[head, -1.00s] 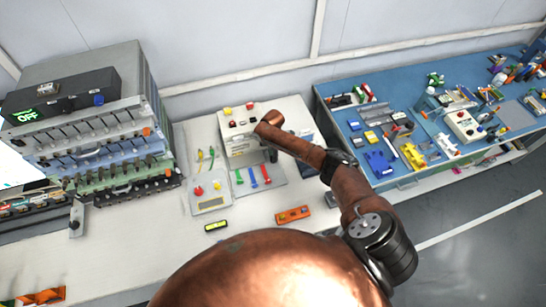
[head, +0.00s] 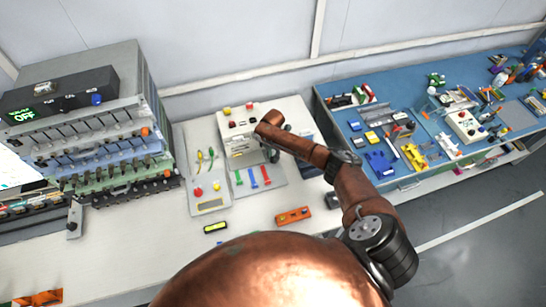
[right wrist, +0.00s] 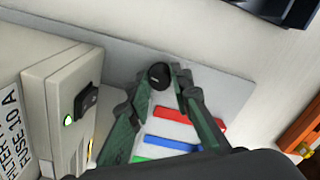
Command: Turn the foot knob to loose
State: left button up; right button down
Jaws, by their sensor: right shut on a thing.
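A round black knob (right wrist: 160,75) stands between the fingertips of my right gripper (right wrist: 162,84) in the right wrist view. The gripper is shut on it, with one finger on either side. I take it to be the foot knob; no label or setting mark on it can be read. In the head view my right gripper (head: 271,155) is low at the front of the pale test box (head: 238,137), and my arm and gripper hide the knob there. My left gripper does not show.
Red, green and blue strips (head: 253,176) lie on a grey plate close by. An orange block (head: 293,215) lies on the bench.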

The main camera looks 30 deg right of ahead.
jog(key=shift+a, duration=0.1)
jog(key=c, duration=2)
grip_release()
jog(key=shift+r, duration=0.1)
notch_tip(320, 180, up, 12)
jog(key=shift+f, duration=0.1)
